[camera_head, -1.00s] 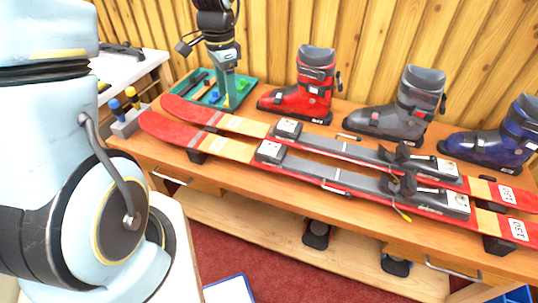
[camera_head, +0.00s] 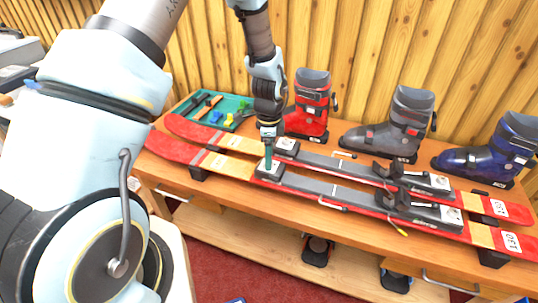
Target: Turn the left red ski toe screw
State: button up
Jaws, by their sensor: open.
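Two red skis lie side by side along the bench with tips to the left, the near ski (camera_head: 181,149) in front of the far ski (camera_head: 186,126). The near ski has a toe piece (camera_head: 270,171) with a pale top plate. The far ski has a matching toe piece (camera_head: 287,147) just behind it. My gripper (camera_head: 268,162) points straight down with its slim teal tip at the near ski's toe piece, touching or just above it. I cannot make out the jaw gap at this size. The toe screw is too small to see or is hidden by the tip.
A teal tray (camera_head: 248,104) with small tools stands behind the skis at left. A red boot (camera_head: 311,100), a grey boot (camera_head: 402,125) and a blue boot (camera_head: 490,158) stand along the back by the wooden wall. Heel pieces (camera_head: 437,210) rise from the skis at right.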

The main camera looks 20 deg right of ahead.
jog(key=shift+f, duration=0.5)
grip_shut()
dwell(0.3)
